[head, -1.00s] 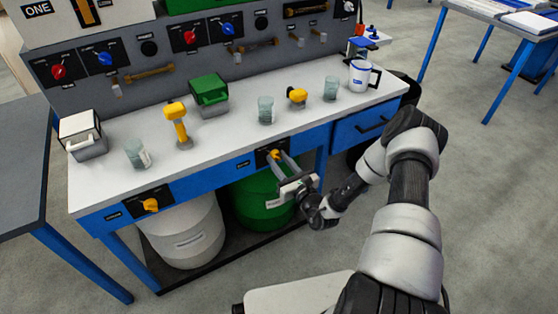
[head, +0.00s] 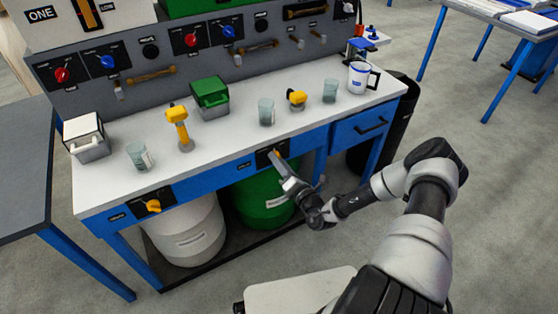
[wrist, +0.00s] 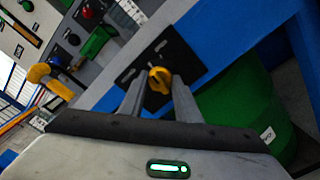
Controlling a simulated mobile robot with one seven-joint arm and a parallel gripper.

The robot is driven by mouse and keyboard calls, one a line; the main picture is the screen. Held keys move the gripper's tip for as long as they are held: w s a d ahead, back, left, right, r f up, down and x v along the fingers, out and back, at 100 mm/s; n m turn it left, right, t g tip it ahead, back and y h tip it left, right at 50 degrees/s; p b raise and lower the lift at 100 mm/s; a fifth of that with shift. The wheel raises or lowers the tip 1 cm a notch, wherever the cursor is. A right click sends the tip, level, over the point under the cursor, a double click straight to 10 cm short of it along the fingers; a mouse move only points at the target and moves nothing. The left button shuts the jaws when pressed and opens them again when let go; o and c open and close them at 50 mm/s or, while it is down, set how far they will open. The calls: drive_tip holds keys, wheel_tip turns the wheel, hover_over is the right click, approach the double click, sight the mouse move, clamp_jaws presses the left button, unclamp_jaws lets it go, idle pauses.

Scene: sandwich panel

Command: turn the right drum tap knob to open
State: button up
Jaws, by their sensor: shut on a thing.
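The right drum tap knob is a yellow knob on a black plate on the blue front of the bench. In the wrist view the knob (wrist: 160,79) sits between the tips of my gripper (wrist: 158,90), which is shut on it. In the head view my gripper (head: 281,163) reaches the black plate (head: 264,158) from the front right and hides most of the knob. The left drum tap knob (head: 153,206) is yellow, on its own black plate at the left end of the bench front.
A green drum (head: 262,200) and a white drum (head: 188,232) stand under the bench. The bench top (head: 225,135) holds cups, yellow tools and a green-lidded box (head: 210,96). A blue drawer (head: 362,127) is to the right. Open floor lies at the right.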

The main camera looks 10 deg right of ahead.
drive_tip(key=shift+s+m+p, duration=0.1)
drive_tip(key=shift+m+p, duration=0.25)
drive_tip(key=shift+m, duration=3.35)
drive_tip(key=o, duration=1.1)
drive_tip(key=shift+c, duration=0.2)
drive_tip(key=p+v, duration=0.2)
drive_tip(key=v, duration=1.5)
drive_tip(key=shift+s, duration=0.15)
